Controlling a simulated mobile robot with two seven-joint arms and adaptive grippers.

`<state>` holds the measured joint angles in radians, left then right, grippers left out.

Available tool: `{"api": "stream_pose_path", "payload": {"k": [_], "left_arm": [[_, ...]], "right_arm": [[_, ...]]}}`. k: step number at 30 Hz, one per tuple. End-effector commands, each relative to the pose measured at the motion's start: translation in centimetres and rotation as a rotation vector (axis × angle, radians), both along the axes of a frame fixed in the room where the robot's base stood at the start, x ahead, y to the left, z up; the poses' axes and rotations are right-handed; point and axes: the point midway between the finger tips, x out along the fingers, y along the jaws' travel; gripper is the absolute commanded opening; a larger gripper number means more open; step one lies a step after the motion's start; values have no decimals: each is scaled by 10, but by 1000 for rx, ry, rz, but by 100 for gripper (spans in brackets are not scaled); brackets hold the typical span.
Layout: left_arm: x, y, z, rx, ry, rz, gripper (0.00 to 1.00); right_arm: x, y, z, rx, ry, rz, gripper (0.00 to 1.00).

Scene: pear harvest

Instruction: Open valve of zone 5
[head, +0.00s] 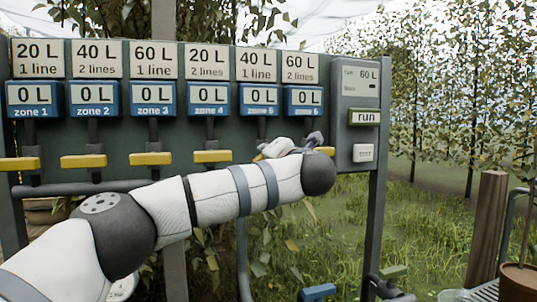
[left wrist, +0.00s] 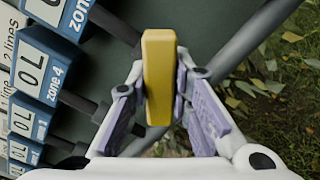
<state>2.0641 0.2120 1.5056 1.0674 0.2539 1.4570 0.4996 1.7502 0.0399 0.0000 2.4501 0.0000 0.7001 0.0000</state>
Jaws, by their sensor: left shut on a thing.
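The valve panel (head: 225,130) has a row of zones with yellow handles, each under a blue display that reads 0 L. The zone 5 display (head: 260,97) has a sign above it reading 40 L, 1 line. My left gripper (head: 284,148) is in front of the panel below zone 5, hiding that handle in the head view. In the left wrist view it is shut on the yellow valve handle (left wrist: 158,75), which stands between the finger pads. The neighbouring zone 4 display (left wrist: 50,75) shows at the left there. My right gripper is not in view.
The zone 6 handle (head: 326,151) is just right of my left gripper. A grey control box (head: 357,135) with a run button (head: 365,117) is at the panel's right end. A wooden post (head: 487,235) and a pot (head: 519,280) stand at lower right.

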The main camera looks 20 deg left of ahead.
Motion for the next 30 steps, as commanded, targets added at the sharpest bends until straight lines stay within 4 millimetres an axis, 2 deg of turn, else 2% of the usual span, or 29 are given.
{"api": "stream_pose_path", "payload": {"k": [18,30], "left_arm": [[0,0,2,-477,-327,-1,0],[0,0,2,-706,-482,-1,0]], "right_arm": [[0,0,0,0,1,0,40],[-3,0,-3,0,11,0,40]]}}
